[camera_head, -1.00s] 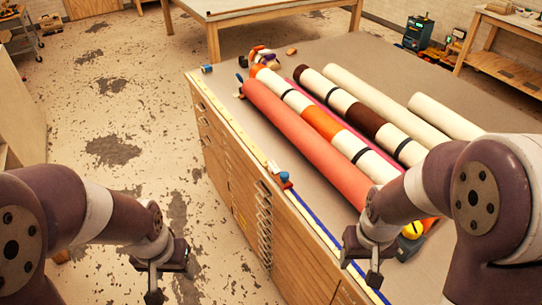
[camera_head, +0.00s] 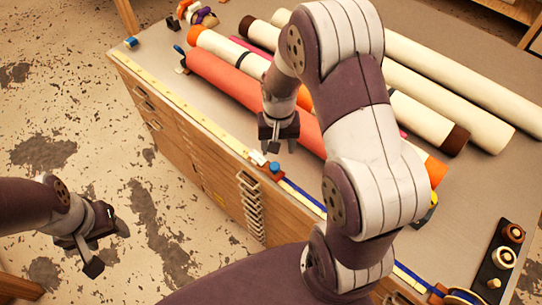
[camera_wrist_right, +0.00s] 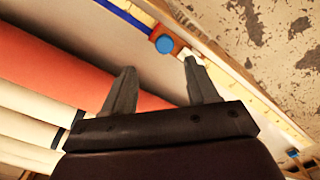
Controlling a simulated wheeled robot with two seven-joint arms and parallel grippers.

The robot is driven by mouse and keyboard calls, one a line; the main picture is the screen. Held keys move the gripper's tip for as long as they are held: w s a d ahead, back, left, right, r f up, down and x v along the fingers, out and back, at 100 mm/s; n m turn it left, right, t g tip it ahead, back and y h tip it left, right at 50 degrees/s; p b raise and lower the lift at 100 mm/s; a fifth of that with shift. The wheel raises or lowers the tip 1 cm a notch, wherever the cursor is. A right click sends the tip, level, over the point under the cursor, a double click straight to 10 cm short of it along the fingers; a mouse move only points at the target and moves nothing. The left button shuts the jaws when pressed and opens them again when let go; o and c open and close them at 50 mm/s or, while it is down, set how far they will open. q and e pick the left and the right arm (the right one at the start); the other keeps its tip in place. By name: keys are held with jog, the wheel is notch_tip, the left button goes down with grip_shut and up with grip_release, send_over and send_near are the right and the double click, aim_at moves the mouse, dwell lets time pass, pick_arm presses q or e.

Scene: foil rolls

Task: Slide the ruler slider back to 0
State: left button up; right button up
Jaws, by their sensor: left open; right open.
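The ruler (camera_head: 190,107) is a pale yellow strip along the table's edge, continuing as a blue strip (camera_head: 305,196) nearer me. The slider's blue knob (camera_head: 275,167) sits on a reddish base where yellow meets blue, with a white piece (camera_head: 257,157) beside it. My right gripper (camera_head: 282,146) is open and empty, just above and behind the slider. In the right wrist view, the blue knob (camera_wrist_right: 165,44) shows ahead of the open fingers (camera_wrist_right: 160,68), apart from them. My left gripper (camera_head: 108,249) is open and empty over the floor. Scale marks are too small to read.
A coral roll (camera_head: 225,80) lies close behind the ruler, with several white, orange and brown rolls beyond. A small blue block (camera_head: 130,42) stands at the ruler's far end. A black tray (camera_head: 500,255) with round items lies at right. Floor beside the cabinet is clear.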

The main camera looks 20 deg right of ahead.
aim_at(275, 166)
jog(key=shift+s+f, duration=0.15)
jog(key=shift+f, duration=0.45)
jog(key=shift+s+f, duration=0.15)
jog(key=shift+f, duration=0.4)
jog(key=f, duration=0.2)
jog(key=w+f+p, duration=0.1)
jog(key=f, duration=0.1)
jog(key=w+f, duration=0.1)
jog(key=f, duration=0.1)
jog(key=shift+a+f+p, duration=0.3)
jog(key=shift+f, duration=0.05)
jog(key=shift+s+d+f, duration=0.1)
jog(key=shift+s+f, duration=0.05)
jog(key=shift+s, duration=0.35)
pick_arm(q)
jog(key=shift+w+a+r, duration=0.15)
jog(key=shift+r, duration=0.35)
jog(key=shift+w+a+r, duration=0.1)
jog(key=shift+r, duration=0.35)
pick_arm(e)
jog(key=shift+w, duration=0.1)
jog(key=shift+w+f, duration=0.1)
jog(key=shift+w, duration=0.1)
jog(key=c, duration=1)
grip_shut()
pick_arm(q)
jog(key=shift+w, duration=0.1)
pick_arm(e)
jog(key=shift+s, duration=0.15)
